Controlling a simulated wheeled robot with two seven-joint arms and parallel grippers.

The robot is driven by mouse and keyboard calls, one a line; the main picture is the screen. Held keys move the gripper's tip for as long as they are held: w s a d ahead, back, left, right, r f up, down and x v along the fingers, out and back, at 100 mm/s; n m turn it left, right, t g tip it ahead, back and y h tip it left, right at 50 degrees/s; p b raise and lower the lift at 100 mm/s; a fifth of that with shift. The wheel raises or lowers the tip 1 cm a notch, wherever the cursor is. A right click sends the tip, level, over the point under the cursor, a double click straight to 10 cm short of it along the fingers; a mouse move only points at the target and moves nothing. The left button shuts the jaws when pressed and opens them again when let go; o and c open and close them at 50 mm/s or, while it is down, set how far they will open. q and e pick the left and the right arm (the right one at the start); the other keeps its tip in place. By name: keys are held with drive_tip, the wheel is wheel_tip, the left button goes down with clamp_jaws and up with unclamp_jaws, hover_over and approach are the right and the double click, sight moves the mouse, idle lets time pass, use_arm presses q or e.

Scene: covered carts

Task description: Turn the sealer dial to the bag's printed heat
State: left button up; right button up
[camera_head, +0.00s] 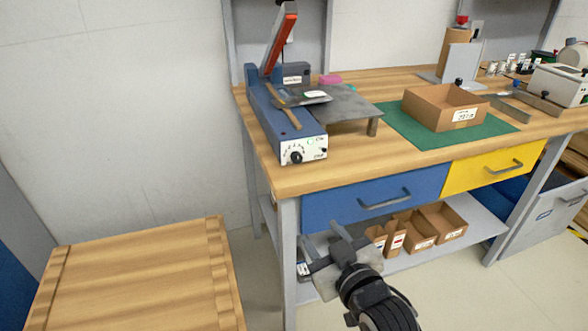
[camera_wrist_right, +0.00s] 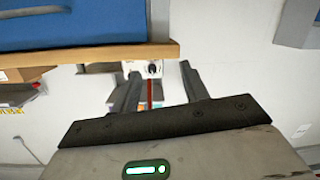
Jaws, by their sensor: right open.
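The blue sealer (camera_head: 265,110) stands at the left end of the wooden bench, its orange-red arm (camera_head: 281,38) raised. Its white front panel carries a black dial (camera_head: 296,157) with scale marks around it; the dial's exact setting is too small to read. A bag with a pale label (camera_head: 315,95) lies on the grey plate beside the sealer; its print is unreadable. My right gripper (camera_head: 324,242) is open and empty, in front of and below the bench edge, apart from the dial. In the upside-down right wrist view, the dial (camera_wrist_right: 152,69) shows between the spread fingers (camera_wrist_right: 160,88). My left gripper is out of view.
A blue drawer (camera_head: 372,200) and a yellow drawer (camera_head: 492,168) sit under the bench top. A cardboard box (camera_head: 440,108) rests on a green mat (camera_head: 400,130). Small boxes (camera_head: 420,232) stand on the lower shelf. A wooden surface (camera_head: 140,280) is at lower left.

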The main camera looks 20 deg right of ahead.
drive_tip(key=t, duration=0.2)
approach(298, 160)
drive_tip(key=shift+h, duration=0.4)
drive_tip(key=w, duration=0.9)
drive_tip(key=shift+w+a+r+b, duration=0.1)
drive_tip(key=shift+a+r+b, duration=0.1)
drive_tip(key=shift+a+b, duration=0.15)
clamp_jaws()
